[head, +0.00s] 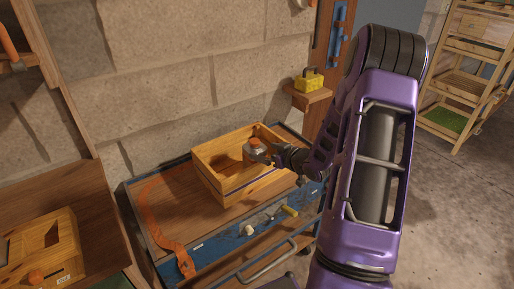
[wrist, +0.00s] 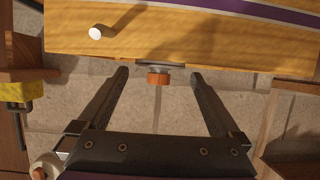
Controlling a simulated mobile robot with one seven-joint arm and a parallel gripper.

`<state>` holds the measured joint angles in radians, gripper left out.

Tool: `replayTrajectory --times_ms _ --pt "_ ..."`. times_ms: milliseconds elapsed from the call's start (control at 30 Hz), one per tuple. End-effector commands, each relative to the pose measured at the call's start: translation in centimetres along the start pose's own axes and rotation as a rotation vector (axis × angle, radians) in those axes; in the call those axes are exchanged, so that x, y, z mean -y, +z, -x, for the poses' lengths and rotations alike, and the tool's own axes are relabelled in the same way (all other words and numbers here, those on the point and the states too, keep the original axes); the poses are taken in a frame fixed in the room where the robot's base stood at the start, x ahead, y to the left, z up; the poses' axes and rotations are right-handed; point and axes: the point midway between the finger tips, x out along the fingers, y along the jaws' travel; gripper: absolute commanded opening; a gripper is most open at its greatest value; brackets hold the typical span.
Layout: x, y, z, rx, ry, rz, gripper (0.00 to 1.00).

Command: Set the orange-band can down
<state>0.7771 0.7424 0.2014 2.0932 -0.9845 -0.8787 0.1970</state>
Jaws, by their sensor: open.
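The orange-band can (head: 253,150) shows as a small grey and orange shape at the open wooden crate (head: 245,191). I cannot tell whether it rests on the crate's floor. My gripper (head: 264,156) reaches in from the right, close to the can. In the wrist view my gripper (wrist: 158,74) has its two fingers spread wide, with a small orange and grey part of the can (wrist: 158,79) showing between them. Gaps show on both sides. The rest of the can is hidden behind the crate's wooden wall with a purple stripe (wrist: 220,35).
The crate stands on a blue-edged wooden bench (head: 150,197) with an orange strap (head: 158,225) at left. A yellow box (head: 309,81) sits on a small wall shelf (head: 306,99). A second wooden crate (head: 45,243) is at lower left. Open floor lies at right.

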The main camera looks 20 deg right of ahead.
Motion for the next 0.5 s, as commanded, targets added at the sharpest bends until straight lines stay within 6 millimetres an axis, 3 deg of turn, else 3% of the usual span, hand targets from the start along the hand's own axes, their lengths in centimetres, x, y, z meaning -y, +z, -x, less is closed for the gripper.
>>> replayTrajectory --times_ms 200,500 --pt "0.0 -0.1 2.1 0.000 0.000 0.000 1.00" --pt "0.0 0.0 2.3 -0.001 0.000 0.000 1.00"
